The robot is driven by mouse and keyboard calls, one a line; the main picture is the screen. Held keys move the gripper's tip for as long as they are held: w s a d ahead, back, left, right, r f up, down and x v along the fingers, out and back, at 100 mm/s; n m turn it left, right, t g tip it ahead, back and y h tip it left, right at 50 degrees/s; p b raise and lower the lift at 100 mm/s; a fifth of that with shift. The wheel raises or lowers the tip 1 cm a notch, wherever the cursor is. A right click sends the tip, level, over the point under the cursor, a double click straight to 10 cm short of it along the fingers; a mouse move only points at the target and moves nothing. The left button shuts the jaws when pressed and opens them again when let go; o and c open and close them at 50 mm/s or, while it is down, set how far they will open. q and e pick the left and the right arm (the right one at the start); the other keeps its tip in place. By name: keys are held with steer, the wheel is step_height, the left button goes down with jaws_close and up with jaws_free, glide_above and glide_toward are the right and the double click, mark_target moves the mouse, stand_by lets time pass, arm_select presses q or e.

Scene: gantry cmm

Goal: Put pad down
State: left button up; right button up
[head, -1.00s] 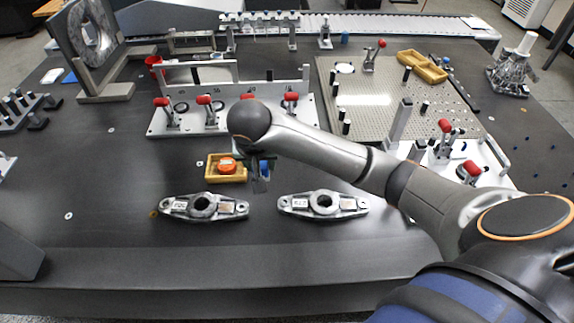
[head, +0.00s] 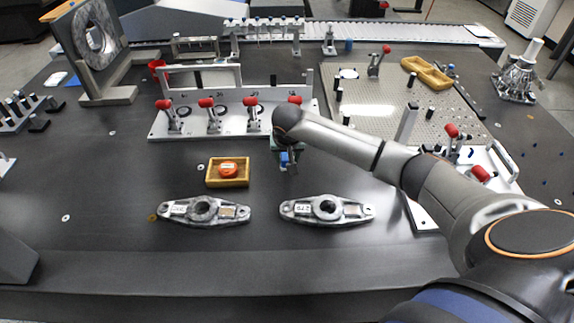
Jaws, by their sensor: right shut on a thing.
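My right gripper (head: 288,166) reaches in from the right and points down over the dark table, between the red-knobbed clamp fixture and the two metal castings. It is shut on a small blue thing (head: 284,157), which I take to be the pad; the wrist and fingers hide much of it. I cannot tell whether the pad touches the table. A yellow tray (head: 213,183) with a round red-orange piece (head: 228,170) in it lies left of the gripper, apart from it. My left gripper is not in view.
Two metal castings, the left one (head: 178,209) and the right one (head: 353,210), lie in front. The clamp fixture (head: 190,131) stands behind the gripper. A perforated plate (head: 380,95) is at the back right. Bare table lies between the tray and the right casting.

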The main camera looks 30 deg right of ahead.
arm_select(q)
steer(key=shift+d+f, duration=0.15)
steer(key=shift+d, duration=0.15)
arm_select(e)
steer(key=shift+a+f, duration=0.1)
steer(key=shift+f, duration=1.25)
steer(key=shift+s, duration=0.1)
steer(key=shift+f, duration=0.2)
steer(key=o, duration=1.2)
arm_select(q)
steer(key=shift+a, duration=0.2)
arm_select(e)
steer(key=shift+r, duration=0.25)
arm_select(q)
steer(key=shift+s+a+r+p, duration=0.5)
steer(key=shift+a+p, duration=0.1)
steer(key=shift+p, duration=0.5)
arm_select(e)
steer(key=v, duration=1.2)
